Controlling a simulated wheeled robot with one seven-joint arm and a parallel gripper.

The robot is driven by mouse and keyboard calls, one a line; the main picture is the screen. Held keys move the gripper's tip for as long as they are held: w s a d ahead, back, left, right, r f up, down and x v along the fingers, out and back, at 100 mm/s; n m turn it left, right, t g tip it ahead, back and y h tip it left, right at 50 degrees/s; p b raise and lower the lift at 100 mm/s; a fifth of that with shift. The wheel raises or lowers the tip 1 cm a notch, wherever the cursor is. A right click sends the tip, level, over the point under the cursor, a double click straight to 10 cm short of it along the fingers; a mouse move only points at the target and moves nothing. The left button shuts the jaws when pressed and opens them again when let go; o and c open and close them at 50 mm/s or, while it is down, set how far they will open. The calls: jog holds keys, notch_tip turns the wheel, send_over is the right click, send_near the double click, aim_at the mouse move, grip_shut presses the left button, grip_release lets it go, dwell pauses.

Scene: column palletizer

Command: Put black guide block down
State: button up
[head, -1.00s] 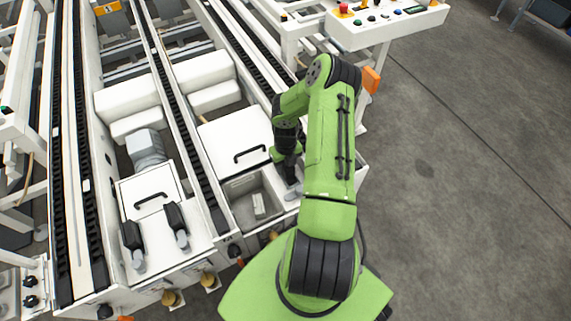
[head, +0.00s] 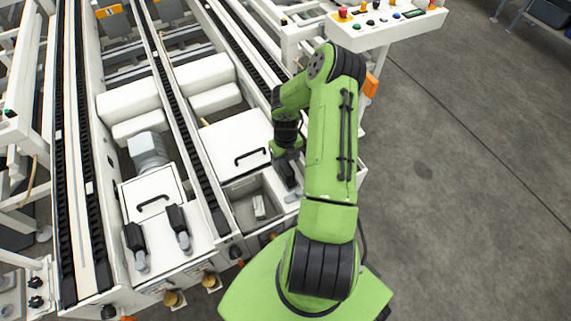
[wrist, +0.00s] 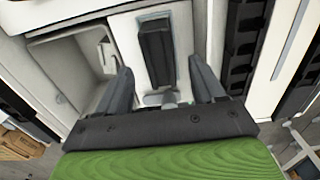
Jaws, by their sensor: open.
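The black guide block (wrist: 155,50) stands on the white machine surface in the wrist view, with a grey rounded fitting at its near end. It also shows as a dark piece (head: 286,174) just below my wrist in the head view. My gripper (wrist: 162,80) is open. One grey finger is on each side of the block's near end, with visible gaps. In the head view my arm hides most of the gripper. Two similar black blocks (head: 134,238) (head: 178,219) with grey ends sit on the left white panel.
An open grey bin (head: 245,204) holding a small pale item lies left of the block. A white lid (head: 237,141) with a black handle is behind it. Dark conveyor rails (head: 195,160) run alongside. Open floor (head: 450,180) lies to the right.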

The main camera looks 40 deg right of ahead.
notch_tip(320, 180, up, 8)
jog(key=f+p, duration=0.1)
jog(key=p, duration=0.1)
notch_tip(320, 180, up, 13)
jog(key=n+h, duration=0.2)
jog(key=n, duration=0.8)
send_over(285, 167)
jog(key=w+a, duration=0.2)
jog(key=a, duration=0.2)
jog(key=s+a+r+n+t, duration=0.2)
jog(key=s+a+r+n, duration=0.1)
jog(key=a+r+n, duration=0.55)
jog(key=s+a+r+n+t+y, duration=0.1)
jog(key=s+a+r+n, duration=0.4)
jog(key=n, duration=0.5)
jog(key=s+a+r+n+t+y, duration=0.1)
jog(key=s+a+r+n+t, duration=0.1)
jog(key=s+a+r+n, duration=0.3)
jog(key=s+r+n, duration=0.1)
jog(key=s+n, duration=0.3)
jog(key=n, duration=0.1)
jog(key=shift+s+a+n+t, duration=0.2)
jog(key=shift+s+n+t, duration=0.1)
jog(key=shift+s+n, duration=0.05)
notch_tip(285, 167, up, 12)
jog(key=p, duration=1.2)
jog(key=shift+r, duration=0.25)
